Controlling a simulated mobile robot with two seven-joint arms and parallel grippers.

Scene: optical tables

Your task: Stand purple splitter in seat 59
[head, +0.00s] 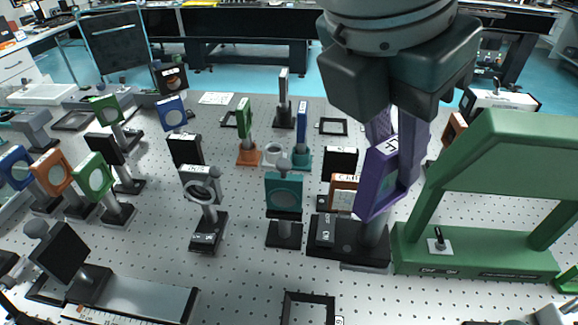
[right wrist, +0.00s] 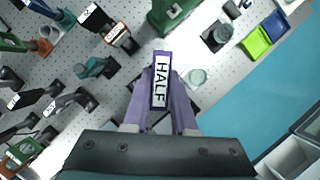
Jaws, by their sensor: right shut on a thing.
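The purple splitter (head: 375,188) is an upright, slightly tilted plate with a white label on its top edge. My right gripper (head: 396,160) points down from the upper right and is shut on it. In the right wrist view the splitter (right wrist: 160,82) sits between the two fingers (right wrist: 160,108), and its label reads HALF. Its lower end is in front of a dark mount with a grey post, and I cannot tell whether they touch. Black square frames lie on the table, one at the front (head: 308,297) and one farther back (head: 332,127). No number 59 is readable. My left gripper is not seen.
A large green bridge-like stand (head: 480,250) is close to the right of the splitter. A teal block on a post (head: 284,192) and a ring mount (head: 205,205) stand to the left. Several more mounted optics crowd the perforated table's left side.

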